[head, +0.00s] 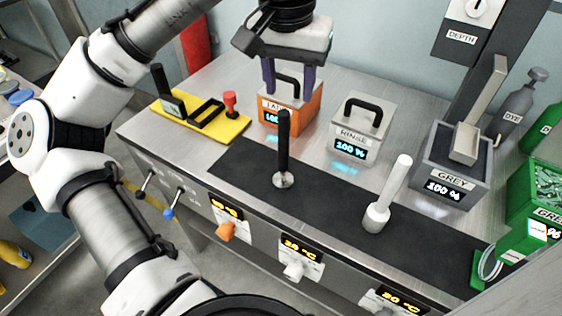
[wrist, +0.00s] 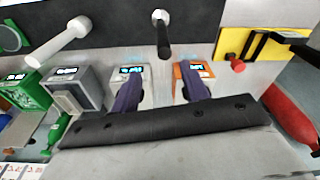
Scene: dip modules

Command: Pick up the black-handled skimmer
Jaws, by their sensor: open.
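The black-handled skimmer (head: 283,147) stands upright on the black mat (head: 245,178), its pale round head down on the mat. In the wrist view the black-handled skimmer (wrist: 163,40) shows at the top centre, beyond the fingertips. My gripper (head: 288,90) is open and empty, its two purple fingers pointing down over the orange module, behind the skimmer in the head view. In the wrist view my gripper (wrist: 158,88) has its fingers spread apart with nothing between them. The fingers do not touch the skimmer.
A white-handled tool (head: 390,195) stands on the mat to the right. Behind the mat are the orange module (head: 300,118), the rinse module (head: 365,130) and the grey module (head: 445,190). A yellow plate (head: 185,122) lies left. Mat around the skimmer is clear.

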